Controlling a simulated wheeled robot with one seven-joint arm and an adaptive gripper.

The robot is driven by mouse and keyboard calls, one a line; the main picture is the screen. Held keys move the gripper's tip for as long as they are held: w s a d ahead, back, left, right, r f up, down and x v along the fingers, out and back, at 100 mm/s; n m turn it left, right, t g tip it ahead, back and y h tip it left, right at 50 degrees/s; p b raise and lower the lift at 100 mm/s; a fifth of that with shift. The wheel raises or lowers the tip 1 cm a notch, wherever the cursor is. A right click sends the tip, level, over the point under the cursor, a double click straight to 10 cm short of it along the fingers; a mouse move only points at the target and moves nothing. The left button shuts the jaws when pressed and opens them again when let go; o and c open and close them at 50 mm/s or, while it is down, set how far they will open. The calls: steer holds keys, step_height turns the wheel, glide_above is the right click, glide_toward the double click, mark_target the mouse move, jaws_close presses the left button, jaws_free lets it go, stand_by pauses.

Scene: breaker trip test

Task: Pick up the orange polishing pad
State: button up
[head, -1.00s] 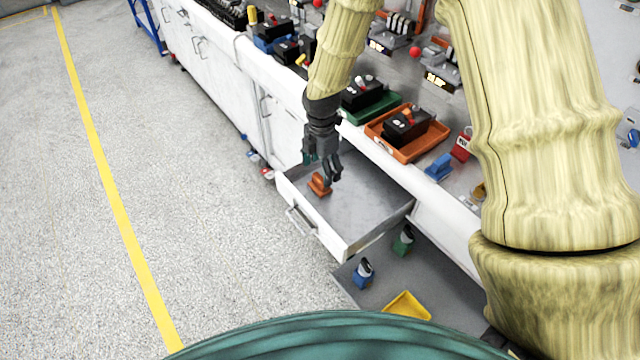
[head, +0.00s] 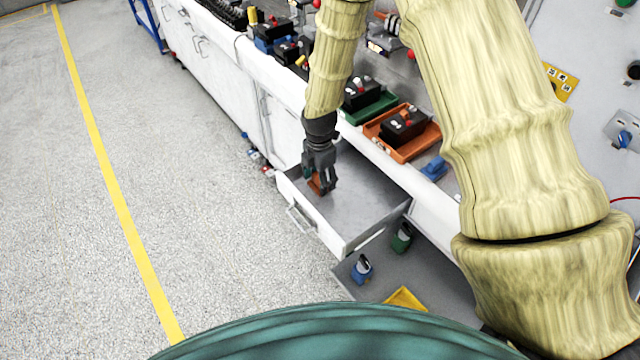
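The orange polishing pad (head: 315,184) is a small orange block in the open drawer (head: 365,214), near its front left corner. My gripper (head: 317,183) points down into the drawer right at the pad. Its dark fingers stand apart, one on the left and one on the right of the pad, and hide part of it. I see no clear sign that the fingers are closed on it; contact is too small to tell.
On the bench above are an orange tray (head: 408,153) with a black device, a green tray (head: 374,112) and a blue block (head: 434,168). A lower open drawer holds a blue-based item (head: 361,270), a green one (head: 401,238) and a yellow piece (head: 406,299).

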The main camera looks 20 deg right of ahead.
steer(key=shift+w+f, duration=0.15)
steer(key=c, duration=0.6)
steer(key=shift+o, duration=0.2)
steer(key=shift+r+b, duration=1.6)
steer(key=shift+r, duration=3.5)
